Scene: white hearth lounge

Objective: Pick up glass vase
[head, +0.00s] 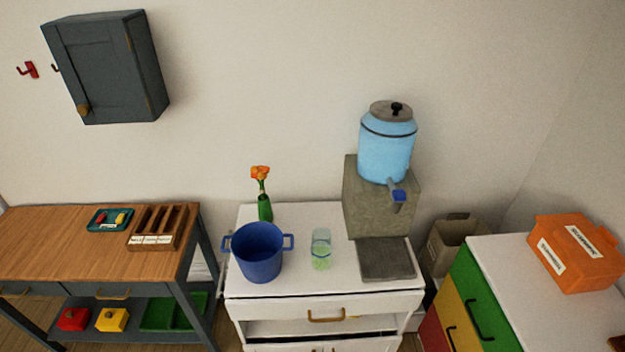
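A clear glass vessel (321,245) with a greenish lower part stands upright on the white cabinet top (335,283), right of a blue pot. A narrow green vase (265,208) holding orange flowers (260,173) stands behind the pot, near the wall. I cannot tell for certain which of these two is the glass vase. Neither of my grippers is in view.
The blue two-handled pot (258,252) stands left of the clear vessel. A blue dispenser (387,145) sits on a grey block with a dark slab (386,260) before it. A wooden table (80,250) is left; an orange box (577,252) is right.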

